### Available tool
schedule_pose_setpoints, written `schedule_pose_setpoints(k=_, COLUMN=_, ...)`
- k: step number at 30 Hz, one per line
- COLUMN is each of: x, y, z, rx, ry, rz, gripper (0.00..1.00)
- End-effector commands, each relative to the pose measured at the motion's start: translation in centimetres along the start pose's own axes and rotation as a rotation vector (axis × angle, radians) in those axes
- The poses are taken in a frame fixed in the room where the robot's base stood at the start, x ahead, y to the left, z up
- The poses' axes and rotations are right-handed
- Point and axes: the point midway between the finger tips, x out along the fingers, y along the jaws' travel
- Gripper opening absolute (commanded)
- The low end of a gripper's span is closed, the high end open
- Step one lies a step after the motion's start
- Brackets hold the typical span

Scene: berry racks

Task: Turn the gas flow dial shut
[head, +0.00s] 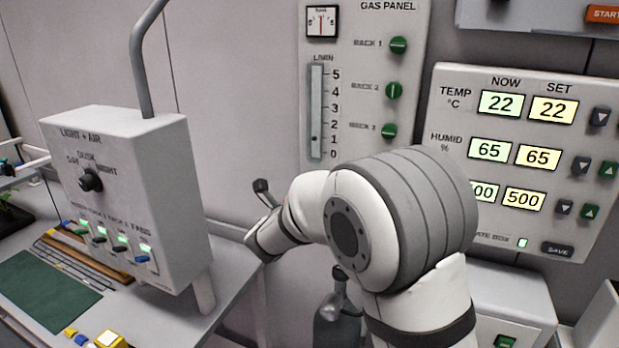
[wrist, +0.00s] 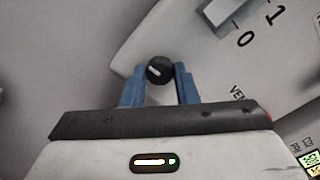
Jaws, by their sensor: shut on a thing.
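The gas flow dial (wrist: 159,71) is a small round black knob with a pale pointer line that slants in the wrist view. My gripper (wrist: 159,76) has its blue fingers on both sides of this dial and is shut on it. In the head view my arm hides the dial and the fingers. The gas panel (head: 366,30) stands upright on the wall behind my arm. Its flow tube (head: 315,100) has a scale from 0 to 5, with a small dark float just below the 1 mark. The tube's lower end (wrist: 222,12) shows in the wrist view.
Three green rack valves (head: 395,90) line the panel's right side. A climate panel (head: 480,115) with lit numbers is at the right. A light and air box (head: 150,190) stands at the left, with a green mat (head: 45,290) near it.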

Motion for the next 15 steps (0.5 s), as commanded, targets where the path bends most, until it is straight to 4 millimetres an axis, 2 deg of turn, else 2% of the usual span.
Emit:
schedule_pose_setpoints(k=1, x=-0.02, y=-0.41, z=0.50, rx=-0.045, ry=-0.002, rz=0.002, gripper=0.04)
schedule_pose_setpoints(k=15, x=0.00, y=-0.38, z=0.41, rx=-0.472, ry=-0.001, rz=0.002, gripper=0.04)
